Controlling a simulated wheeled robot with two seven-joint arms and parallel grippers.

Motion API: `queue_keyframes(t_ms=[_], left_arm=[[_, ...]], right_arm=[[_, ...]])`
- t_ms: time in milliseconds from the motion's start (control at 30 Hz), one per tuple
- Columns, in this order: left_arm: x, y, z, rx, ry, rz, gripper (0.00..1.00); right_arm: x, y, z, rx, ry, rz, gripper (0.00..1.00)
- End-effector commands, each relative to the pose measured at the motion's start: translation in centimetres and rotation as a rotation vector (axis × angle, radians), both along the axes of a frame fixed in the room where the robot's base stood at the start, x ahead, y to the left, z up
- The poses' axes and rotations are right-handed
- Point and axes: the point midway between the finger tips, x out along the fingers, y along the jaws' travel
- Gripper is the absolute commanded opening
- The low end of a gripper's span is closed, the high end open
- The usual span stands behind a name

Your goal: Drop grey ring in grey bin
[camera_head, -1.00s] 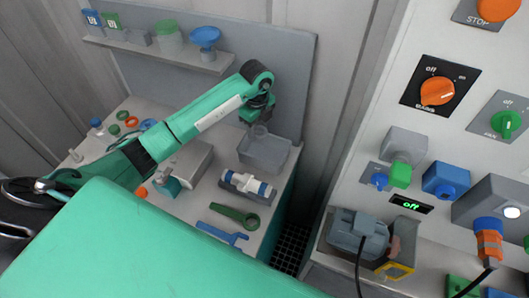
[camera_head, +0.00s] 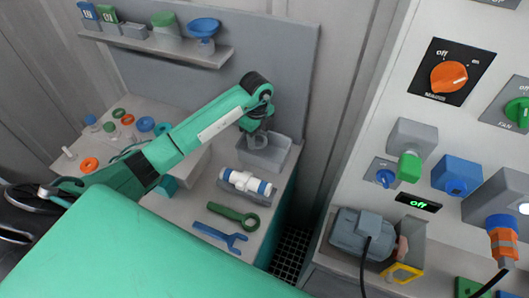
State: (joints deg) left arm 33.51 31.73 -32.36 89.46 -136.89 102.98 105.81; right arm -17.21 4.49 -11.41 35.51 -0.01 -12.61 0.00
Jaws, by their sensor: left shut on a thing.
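The grey bin (camera_head: 280,156) is an open box at the back right corner of the bench. My left arm reaches in from the left, and my left gripper (camera_head: 257,136) points down over the bin's opening. It is shut on the grey ring (camera_head: 259,142), which is small and partly hidden by the fingers. The ring appears at about the height of the bin's rim; its exact depth is hard to tell. My right gripper is not in view.
A white and blue membrane vessel (camera_head: 245,183) lies in a holder in front of the bin. Green (camera_head: 233,216) and blue (camera_head: 220,236) wrenches lie nearer. Coloured rings lie at the left. A shelf (camera_head: 170,45) hangs behind; a control panel stands at the right.

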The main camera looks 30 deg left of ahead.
Motion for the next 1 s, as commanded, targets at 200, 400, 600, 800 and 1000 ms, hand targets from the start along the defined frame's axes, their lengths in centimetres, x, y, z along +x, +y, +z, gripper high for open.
queue_keyframes(t_ms=[200, 400, 600, 800, 1000], left_arm=[[0.0, 0.0, 0.0, 0.000, 0.000, 0.000, 0.73], [0.0, 0.0, 0.0, 0.000, 0.000, 0.000, 0.73], [0.1, 0.0, 1.1, 0.000, -0.003, 0.001, 0.73], [0.2, 0.0, 5.1, 0.001, -0.006, -0.001, 0.73], [0.1, 0.1, 10.0, 0.003, -0.005, 0.000, 0.73]], right_arm=[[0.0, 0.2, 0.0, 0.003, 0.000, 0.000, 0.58], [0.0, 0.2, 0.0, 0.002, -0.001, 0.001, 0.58], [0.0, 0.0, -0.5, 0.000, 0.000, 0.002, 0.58], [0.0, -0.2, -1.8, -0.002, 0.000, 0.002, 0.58], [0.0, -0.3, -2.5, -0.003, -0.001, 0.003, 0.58]])
